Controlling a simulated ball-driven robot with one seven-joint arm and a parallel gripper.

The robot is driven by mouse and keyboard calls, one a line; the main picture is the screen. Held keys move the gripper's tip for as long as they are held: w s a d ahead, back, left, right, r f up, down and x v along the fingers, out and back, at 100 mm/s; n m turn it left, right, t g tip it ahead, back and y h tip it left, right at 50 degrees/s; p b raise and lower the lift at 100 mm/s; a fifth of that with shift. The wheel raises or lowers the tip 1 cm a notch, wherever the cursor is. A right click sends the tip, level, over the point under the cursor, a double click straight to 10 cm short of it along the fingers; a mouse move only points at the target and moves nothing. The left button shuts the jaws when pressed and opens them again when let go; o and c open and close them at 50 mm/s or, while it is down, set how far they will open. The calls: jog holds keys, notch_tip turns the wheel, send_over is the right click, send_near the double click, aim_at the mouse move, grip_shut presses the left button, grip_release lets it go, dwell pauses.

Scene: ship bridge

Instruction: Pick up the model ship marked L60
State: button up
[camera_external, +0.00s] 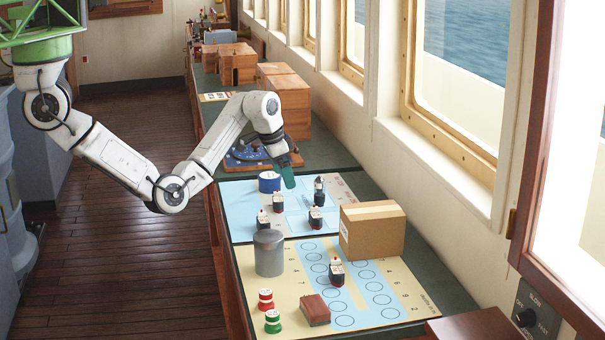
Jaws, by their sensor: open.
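Several small model ships with dark hulls and white upperworks stand on the charts. One ship (278,202), another ship (264,221), a third ship (316,220) and one with a dark top (319,190) are on the far blue chart (238,196). Another ship (336,274) stands on the near chart (392,300). Their markings are too small to read, so I cannot tell which is L60. My gripper (288,185) is open, teal, and points down above the far chart, near the ship at its lower left. No ship shows in it.
A cardboard box (372,232), a grey cylinder (268,254) and a blue round tin (269,181) stand near the ships. A red-brown block (314,310), red buoy (265,299) and green buoy (272,321) are on the near chart. Wooden boxes (285,100) stand behind. Windows line the right.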

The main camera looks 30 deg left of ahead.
jog(key=m+g, duration=0.1)
jog(key=g, duration=0.1)
send_near(316, 215)
jog(key=b, duration=0.1)
jog(key=f+b, duration=0.1)
jog(key=b, duration=0.1)
jog(key=shift+w+a+f, duration=0.1)
jog(key=shift+w+a, duration=0.15)
jog(key=shift+a, duration=0.05)
notch_tip(316, 215, down, 2)
jog(key=shift+w+d+f, duration=0.15)
jog(key=shift+f, duration=0.1)
jog(key=f, duration=0.2)
jog(key=d+f+p, duration=0.1)
jog(key=f, duration=0.1)
jog(key=shift+d, duration=0.1)
jog(key=shift+w+f, duration=0.15)
jog(key=shift+f, duration=0.5)
jog(key=shift+c, duration=0.2)
jog(key=c, duration=1.1)
